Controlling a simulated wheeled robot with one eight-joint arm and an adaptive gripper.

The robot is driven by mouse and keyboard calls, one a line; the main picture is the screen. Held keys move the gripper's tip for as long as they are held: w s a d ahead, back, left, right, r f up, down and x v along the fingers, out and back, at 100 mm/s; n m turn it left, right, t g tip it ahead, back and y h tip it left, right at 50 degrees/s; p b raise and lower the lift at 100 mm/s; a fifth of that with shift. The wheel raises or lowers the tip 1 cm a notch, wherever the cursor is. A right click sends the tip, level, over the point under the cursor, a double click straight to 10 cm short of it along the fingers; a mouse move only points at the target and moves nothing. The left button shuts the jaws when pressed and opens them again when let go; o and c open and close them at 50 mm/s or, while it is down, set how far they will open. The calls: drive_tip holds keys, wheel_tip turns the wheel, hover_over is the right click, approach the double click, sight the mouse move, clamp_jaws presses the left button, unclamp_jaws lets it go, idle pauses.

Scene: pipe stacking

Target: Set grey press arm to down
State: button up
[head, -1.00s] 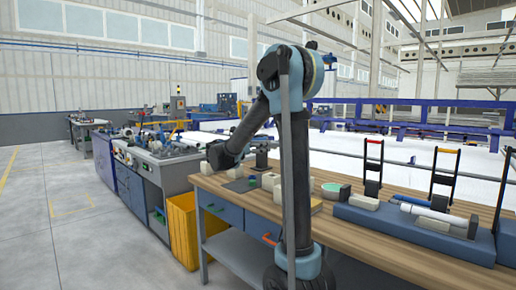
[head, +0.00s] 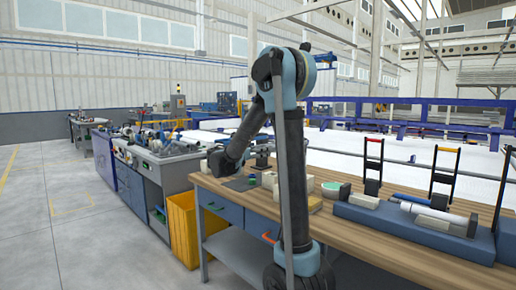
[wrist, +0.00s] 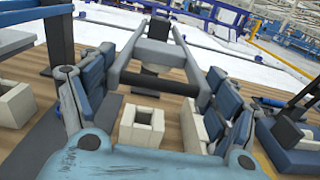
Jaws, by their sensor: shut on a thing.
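The grey press arm (wrist: 119,58) shows in the wrist view as two grey side bars. A dark cross bar (wrist: 153,82) runs between them, with a grey block (wrist: 156,52) beyond it. My gripper (wrist: 158,72) has a blue-grey finger at each side, near the lower ends of the bars, and is shut on the press arm. The exact contact is hard to see. In the head view my gripper (head: 221,165) is low over the far left end of the wooden bench, and the press there is small and partly hidden.
Cream hollow blocks (wrist: 142,126) stand on the wooden bench (head: 400,236) below my gripper. A blue fixture with a light pipe (head: 425,212) and upright handles (head: 373,160) stand to the right. A yellow bin (head: 182,215) is left of the bench, with open floor further left.

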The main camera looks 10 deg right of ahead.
drive_tip(key=shift+f, duration=0.55)
drive_tip(key=o, duration=1.3)
drive_tip(key=shift+a, duration=0.1)
drive_tip(key=v, duration=1.2)
drive_tip(key=shift+d, duration=0.2)
